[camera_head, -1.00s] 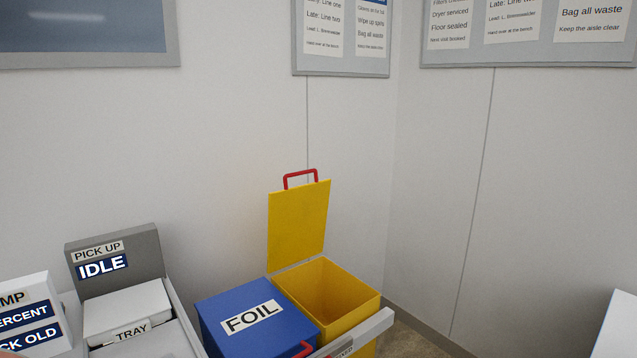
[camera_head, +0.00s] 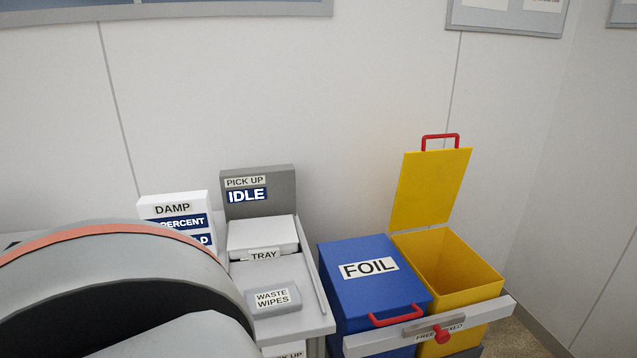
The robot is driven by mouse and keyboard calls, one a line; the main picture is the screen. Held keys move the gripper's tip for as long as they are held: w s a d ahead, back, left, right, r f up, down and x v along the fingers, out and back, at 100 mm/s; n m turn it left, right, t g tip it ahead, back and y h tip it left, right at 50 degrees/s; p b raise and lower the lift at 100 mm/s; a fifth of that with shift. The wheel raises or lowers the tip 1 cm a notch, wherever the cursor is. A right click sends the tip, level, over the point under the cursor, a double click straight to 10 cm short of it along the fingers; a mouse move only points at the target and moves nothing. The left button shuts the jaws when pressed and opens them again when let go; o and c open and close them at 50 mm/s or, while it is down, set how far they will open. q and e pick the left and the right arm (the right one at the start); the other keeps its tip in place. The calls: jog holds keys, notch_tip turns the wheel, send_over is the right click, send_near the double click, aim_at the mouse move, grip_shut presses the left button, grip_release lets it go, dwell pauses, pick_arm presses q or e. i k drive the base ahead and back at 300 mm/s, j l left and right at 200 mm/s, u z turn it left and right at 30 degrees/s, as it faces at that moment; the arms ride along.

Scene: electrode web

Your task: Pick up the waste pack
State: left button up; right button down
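The waste pack, a small grey pack labelled "WASTE WIPES" (camera_head: 272,299), lies on the front part of the grey pick-up station (camera_head: 318,318). It sits in front of the white box labelled "TRAY" (camera_head: 262,235). Neither gripper is in view. A large grey rounded link of my own arm with an orange band fills the lower left and stands just left of the pack.
A blue "FOIL" bin (camera_head: 370,280) with a shut lid stands right of the station. A yellow bin (camera_head: 450,272) beside it has its lid raised. A grey bar (camera_head: 385,345) with a red knob crosses their front. A "DAMP" sign box (camera_head: 175,212) stands at the back left.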

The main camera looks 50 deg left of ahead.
aim_at(268, 301)
jog(key=u, duration=2)
jog(key=j+z, duration=0.15)
jog(key=z, duration=0.25)
jog(key=j+z, duration=0.15)
jog(key=z, duration=0.25)
jog(key=j+z, duration=0.1)
jog(key=z, duration=0.3)
jog(key=k+j+z, duration=0.1)
jog(key=z, duration=0.3)
jog(key=k+j+z, duration=0.5)
jog(key=k+j, duration=0.15)
